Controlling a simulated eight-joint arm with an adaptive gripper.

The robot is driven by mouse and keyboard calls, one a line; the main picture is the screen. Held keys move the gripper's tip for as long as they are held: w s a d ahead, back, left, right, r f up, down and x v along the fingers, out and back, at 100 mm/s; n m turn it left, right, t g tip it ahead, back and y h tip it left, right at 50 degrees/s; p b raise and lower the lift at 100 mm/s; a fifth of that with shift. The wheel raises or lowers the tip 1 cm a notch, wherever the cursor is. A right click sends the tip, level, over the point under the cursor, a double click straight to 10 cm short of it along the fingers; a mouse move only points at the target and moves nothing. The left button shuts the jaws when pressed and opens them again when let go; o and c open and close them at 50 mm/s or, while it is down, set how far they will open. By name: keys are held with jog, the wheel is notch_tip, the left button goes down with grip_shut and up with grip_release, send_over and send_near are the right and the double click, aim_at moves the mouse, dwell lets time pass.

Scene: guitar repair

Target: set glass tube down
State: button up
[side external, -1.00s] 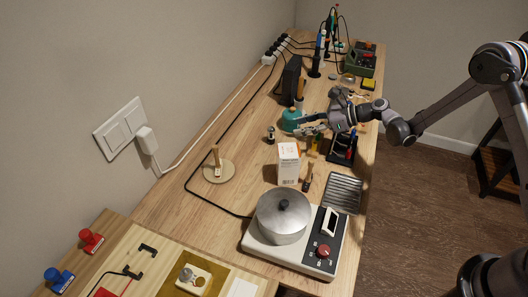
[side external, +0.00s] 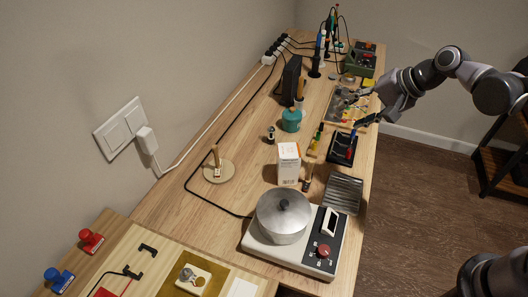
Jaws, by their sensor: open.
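My gripper (side external: 364,121) is open, over the right edge of the bench just beyond the black tray (side external: 342,150). I see nothing held between its fingers, though they are small and dark here. I cannot make out a glass tube anywhere in the side external view; it may be too small, clear or hidden. The black tray lies near the bench's right edge with small items in it.
A teal bottle (side external: 291,120), a white box (side external: 288,163) and yellow-and-green-handled tools (side external: 316,140) stand or lie left of the tray. A metal pot (side external: 283,216) sits on a hot plate (side external: 318,258) in front. A ribbed metal tray (side external: 343,194) lies nearby. Bare wood is free at the left.

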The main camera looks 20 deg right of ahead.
jog(key=s+d+n+h, duration=0.3)
jog(key=s+d+n, duration=0.2)
jog(key=s+n, duration=0.5)
jog(key=shift+s+n+h, duration=0.3)
jog(key=shift+s+h, duration=0.1)
jog(key=shift+s, duration=1.8)
